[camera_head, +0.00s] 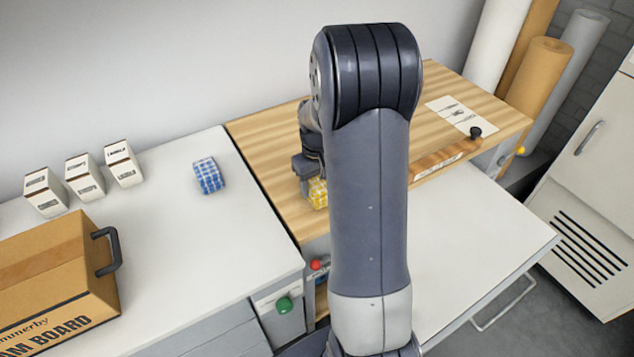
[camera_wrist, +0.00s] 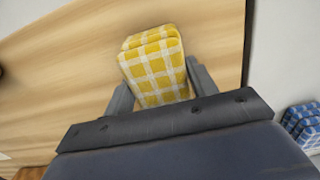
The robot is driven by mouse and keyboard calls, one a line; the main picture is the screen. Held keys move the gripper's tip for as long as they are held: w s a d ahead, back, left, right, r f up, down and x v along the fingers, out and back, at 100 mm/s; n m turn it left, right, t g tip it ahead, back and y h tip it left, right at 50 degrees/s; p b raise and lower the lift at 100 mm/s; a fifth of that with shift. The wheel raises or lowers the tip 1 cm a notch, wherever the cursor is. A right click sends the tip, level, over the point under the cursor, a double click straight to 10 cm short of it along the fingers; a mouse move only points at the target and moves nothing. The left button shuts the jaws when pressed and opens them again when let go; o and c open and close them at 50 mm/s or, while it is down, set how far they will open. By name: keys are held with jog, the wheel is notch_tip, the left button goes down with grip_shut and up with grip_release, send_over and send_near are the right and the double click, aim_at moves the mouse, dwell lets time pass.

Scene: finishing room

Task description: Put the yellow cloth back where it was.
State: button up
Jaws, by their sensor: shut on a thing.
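The yellow checked cloth (camera_wrist: 155,68) is a folded bundle between the two fingers of my gripper (camera_wrist: 160,88) in the wrist view. In the head view the yellow cloth (camera_head: 318,193) shows under my gripper (camera_head: 308,180), near the left edge of the wooden worktop (camera_head: 270,132). My arm hides part of it. My gripper is shut on the cloth. I cannot tell whether the cloth touches the wood.
A blue checked cloth (camera_head: 208,175) lies on the white counter (camera_head: 170,215) to the left. Several white boxes (camera_head: 84,178) and a cardboard box (camera_head: 50,270) stand further left. A card (camera_head: 458,115) lies on the worktop's right part. A white surface (camera_head: 470,235) is in front.

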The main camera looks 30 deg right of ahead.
aim_at(317, 181)
jog(key=shift+f, duration=0.15)
jog(key=o, duration=1)
jog(key=shift+o, duration=0.2)
notch_tip(317, 181, up, 12)
jog(key=shift+r, duration=0.25)
